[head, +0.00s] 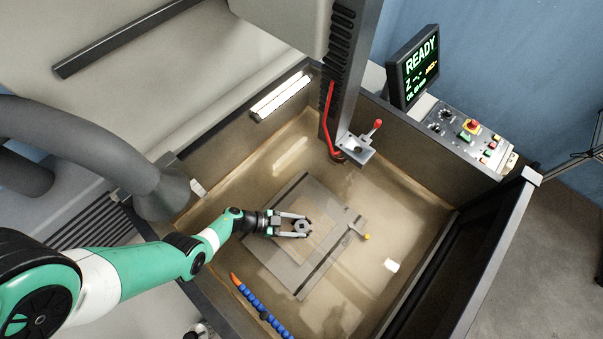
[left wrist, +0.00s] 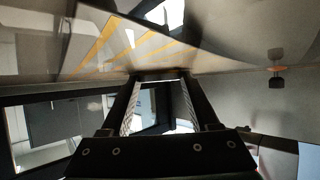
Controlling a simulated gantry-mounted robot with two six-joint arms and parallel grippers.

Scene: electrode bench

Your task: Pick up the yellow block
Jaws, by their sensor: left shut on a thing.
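My left gripper (head: 300,226) is over the flat grey plate (head: 264,254) in the tank. Its fingers are closed around a small grey metal piece (head: 302,227), which shows between the fingertips. I see no clear yellow block. The only small yellow thing in the head view is a knob (head: 367,237) on the end of a bar at the plate's right side, apart from the gripper. In the left wrist view the fingers (left wrist: 160,84) show, but what they hold is hard to make out. My right gripper is not in view.
A vertical metal column (head: 349,75) with a red-handled head (head: 356,147) hangs behind the plate. A blue segmented hose (head: 263,314) with an orange tip stands at the front. Tank walls enclose the area. A READY screen (head: 413,68) and control panel (head: 466,134) are at right.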

